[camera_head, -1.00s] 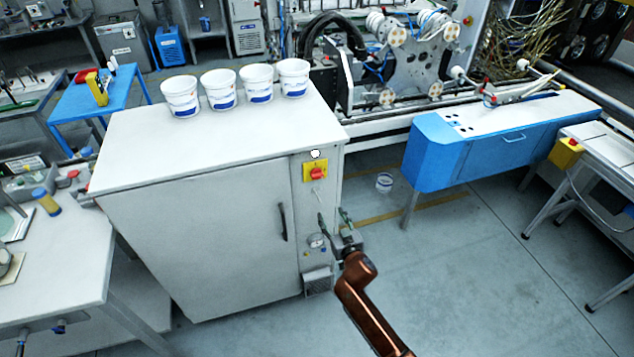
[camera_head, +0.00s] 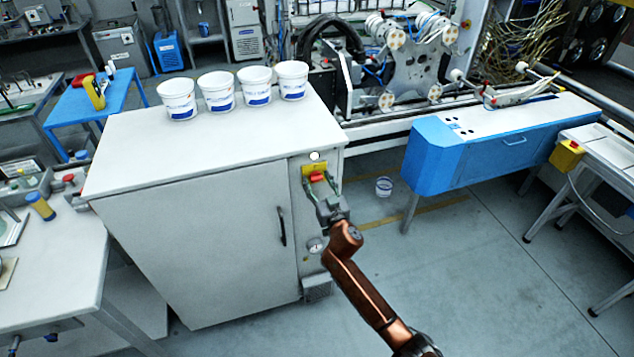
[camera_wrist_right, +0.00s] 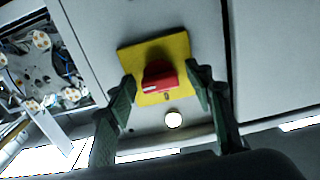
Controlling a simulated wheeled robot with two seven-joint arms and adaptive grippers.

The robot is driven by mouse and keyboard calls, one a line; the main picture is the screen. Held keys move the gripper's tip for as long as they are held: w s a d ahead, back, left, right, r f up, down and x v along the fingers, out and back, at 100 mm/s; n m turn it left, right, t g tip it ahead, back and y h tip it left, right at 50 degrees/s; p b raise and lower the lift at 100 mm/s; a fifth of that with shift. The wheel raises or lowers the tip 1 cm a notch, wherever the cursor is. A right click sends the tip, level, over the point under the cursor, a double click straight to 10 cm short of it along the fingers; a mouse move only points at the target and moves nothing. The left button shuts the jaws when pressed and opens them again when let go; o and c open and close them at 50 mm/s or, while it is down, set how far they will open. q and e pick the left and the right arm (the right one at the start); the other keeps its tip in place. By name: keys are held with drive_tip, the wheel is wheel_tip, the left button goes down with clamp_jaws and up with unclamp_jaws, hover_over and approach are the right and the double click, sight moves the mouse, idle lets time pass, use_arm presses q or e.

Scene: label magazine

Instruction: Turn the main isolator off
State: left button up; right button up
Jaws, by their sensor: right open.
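The main isolator is a red rotary knob (camera_head: 317,177) on a yellow plate (camera_head: 308,168), on the upper right of the grey cabinet's front. In the right wrist view the red knob (camera_wrist_right: 160,76) sits on the tilted yellow plate (camera_wrist_right: 179,47), with a white mark at its left end. My right gripper (camera_head: 322,184) is at the knob, partly covering the plate. In the right wrist view its two green fingers (camera_wrist_right: 162,88) are spread, one on each side of the knob, with gaps to it. My left gripper is not in view.
The grey cabinet (camera_head: 200,245) has a black door handle (camera_head: 282,226) left of the switch and a gauge (camera_head: 315,245) below. A round white lamp (camera_head: 314,156) sits above the plate. Several white tubs stand on top. Open floor lies to the right.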

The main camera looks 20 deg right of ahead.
drive_tip(key=shift+c, duration=0.7)
drive_tip(key=c, duration=0.9)
drive_tip(key=shift+a, duration=0.15)
drive_tip(key=shift+c, duration=0.6)
